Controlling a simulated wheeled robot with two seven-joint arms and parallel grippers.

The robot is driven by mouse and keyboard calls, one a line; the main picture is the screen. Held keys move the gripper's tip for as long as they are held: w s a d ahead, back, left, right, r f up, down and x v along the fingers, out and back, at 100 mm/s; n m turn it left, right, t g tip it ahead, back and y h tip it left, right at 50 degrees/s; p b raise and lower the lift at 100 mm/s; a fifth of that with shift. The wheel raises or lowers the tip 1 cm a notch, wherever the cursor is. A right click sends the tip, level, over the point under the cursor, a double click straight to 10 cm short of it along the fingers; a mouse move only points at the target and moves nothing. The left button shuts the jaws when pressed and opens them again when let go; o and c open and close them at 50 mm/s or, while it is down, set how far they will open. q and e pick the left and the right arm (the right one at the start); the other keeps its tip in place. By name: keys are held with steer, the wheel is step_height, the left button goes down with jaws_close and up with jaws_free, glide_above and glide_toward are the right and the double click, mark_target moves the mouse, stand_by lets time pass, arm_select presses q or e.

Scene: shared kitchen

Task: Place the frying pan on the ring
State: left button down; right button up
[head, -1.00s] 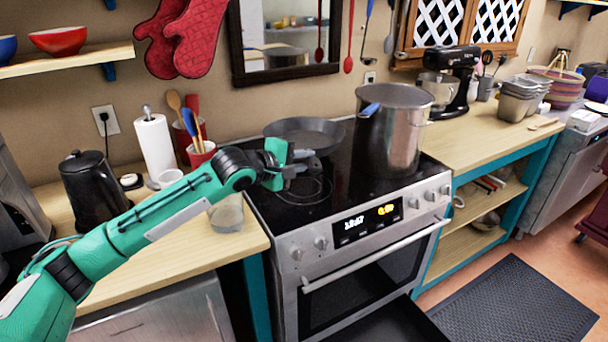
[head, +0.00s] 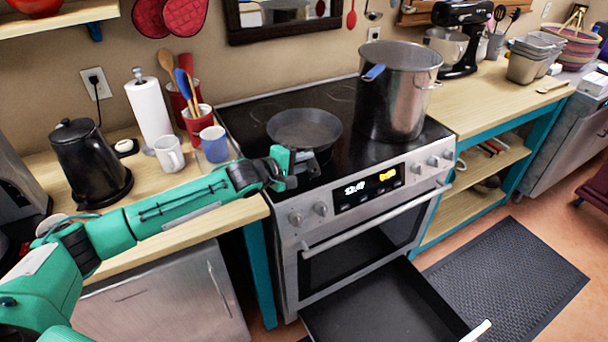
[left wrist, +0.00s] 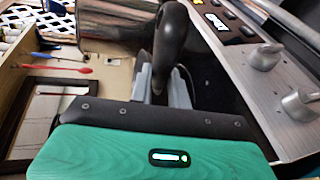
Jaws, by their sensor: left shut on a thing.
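The dark frying pan (head: 304,128) is over the left-front part of the black glass cooktop (head: 248,108), roughly level. I cannot tell whether its base touches the glass. My left gripper (head: 299,168) is at the pan's near side, shut on its handle. The dark handle (left wrist: 172,45) stands between the fingers in the left wrist view. Faint burner rings show on the glass behind the pan; the area under the pan and gripper is hidden. My right gripper is not in view.
A tall steel pot (head: 398,95) with a blue-marked handle stands right of the pan. A blue cup (head: 214,144), white mug (head: 169,154) and black kettle (head: 89,165) stand on the left counter. A drawer (head: 385,305) is open below the oven.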

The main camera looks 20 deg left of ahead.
arm_select(q)
steer(key=shift+f+p, duration=0.3)
steer(key=shift+f, duration=2.45)
steer(key=c, duration=1.3)
jaws_free()
steer(key=shift+s+f, duration=0.1)
steer(key=shift+s+a+r+p, duration=0.2)
steer(key=shift+s+a+p, duration=0.05)
steer(key=shift+s+p, duration=0.15)
steer(key=p+v, duration=0.6)
steer(key=v, duration=0.5)
steer(key=shift+p, duration=0.4)
